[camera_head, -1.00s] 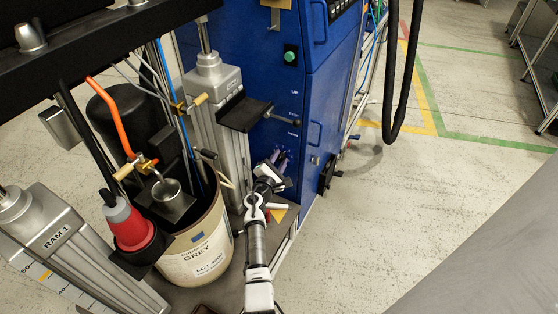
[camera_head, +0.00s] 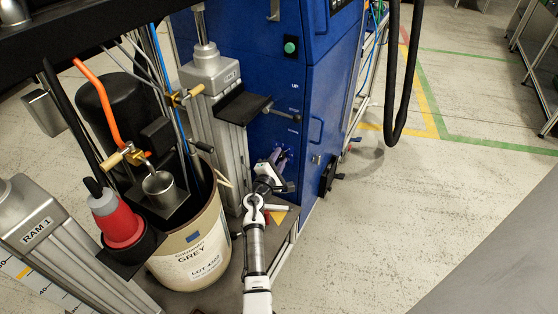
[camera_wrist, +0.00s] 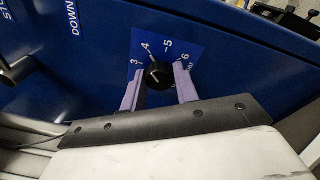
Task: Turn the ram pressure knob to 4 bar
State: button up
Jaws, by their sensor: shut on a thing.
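The black ram pressure knob (camera_wrist: 157,76) sits on a blue scale plate (camera_wrist: 172,50) with white figures 3, 4, 5 and 6 in the wrist view. A small pale mark shows on the knob's face, but the value it points at cannot be read for certain. My gripper (camera_wrist: 159,72) has its two purple fingers on either side of the knob and is shut on it. In the head view my gripper (camera_head: 281,153) is at the front of the blue cabinet (camera_head: 265,85), and the knob is hidden there.
The floor (camera_head: 370,230) on the right is clear.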

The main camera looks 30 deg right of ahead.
jog(key=o, duration=1)
jog(key=shift+c, duration=0.2)
jog(key=shift+a, duration=0.15)
jog(key=v, duration=1.3)
jog(key=shift+s+a+b, duration=0.2)
jog(key=shift+a+b, duration=0.05)
jog(key=shift+b, duration=0.1)
